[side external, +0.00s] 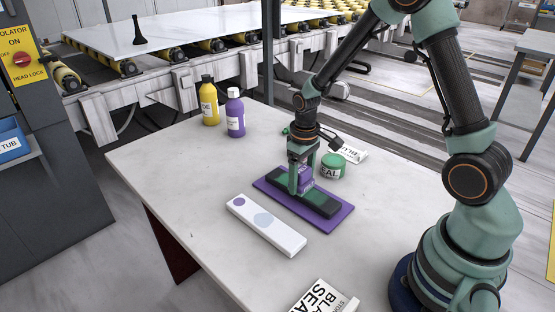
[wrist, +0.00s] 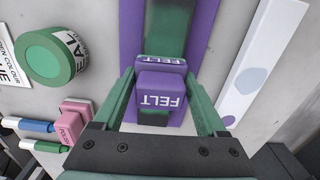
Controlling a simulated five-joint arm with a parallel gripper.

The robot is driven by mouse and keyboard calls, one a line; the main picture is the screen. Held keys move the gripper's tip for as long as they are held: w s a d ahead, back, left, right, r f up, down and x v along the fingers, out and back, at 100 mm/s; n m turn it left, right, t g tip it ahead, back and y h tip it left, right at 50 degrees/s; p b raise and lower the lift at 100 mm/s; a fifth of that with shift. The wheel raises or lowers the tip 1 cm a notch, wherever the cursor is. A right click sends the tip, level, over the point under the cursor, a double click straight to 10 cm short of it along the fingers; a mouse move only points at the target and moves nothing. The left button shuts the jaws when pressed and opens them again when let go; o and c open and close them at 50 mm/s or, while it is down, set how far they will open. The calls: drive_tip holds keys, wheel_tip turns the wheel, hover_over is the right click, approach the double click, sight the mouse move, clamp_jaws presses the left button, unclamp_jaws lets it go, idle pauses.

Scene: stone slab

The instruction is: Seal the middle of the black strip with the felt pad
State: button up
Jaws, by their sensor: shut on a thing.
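The black strip (side external: 322,204) lies lengthwise on a purple mat (side external: 338,222); it looks dark with a green sheen. In the wrist view the strip (wrist: 166,28) runs up and away from the gripper, on the mat (wrist: 131,28). My gripper (side external: 300,186) is shut on the purple felt pad (side external: 305,177), over the strip between its ends. In the wrist view the pad, marked FELT (wrist: 160,92), sits between the two green fingers of my gripper (wrist: 160,76). The pad's underside is hidden, so I cannot tell whether it touches the strip.
A white panel with coloured spots (side external: 272,228) lies beside the mat. A round green tin (side external: 332,166) stands close behind it. A pink block (wrist: 75,121) and capped pens lie nearby. Yellow (side external: 209,103) and purple (side external: 235,114) bottles stand farther back. The table's left side is clear.

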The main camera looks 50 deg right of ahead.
drive_tip(key=shift+s, duration=2)
drive_tip(key=shift+s+r, duration=0.25)
drive_tip(key=shift+r, duration=3.8)
wheel_tip(320, 180, up, 8)
hover_over(367, 191)
drive_tip(key=shift+m, duration=0.3)
wheel_tip(367, 191, down, 19)
drive_tip(key=shift+a+r, duration=0.1)
drive_tip(key=shift+r, duration=0.05)
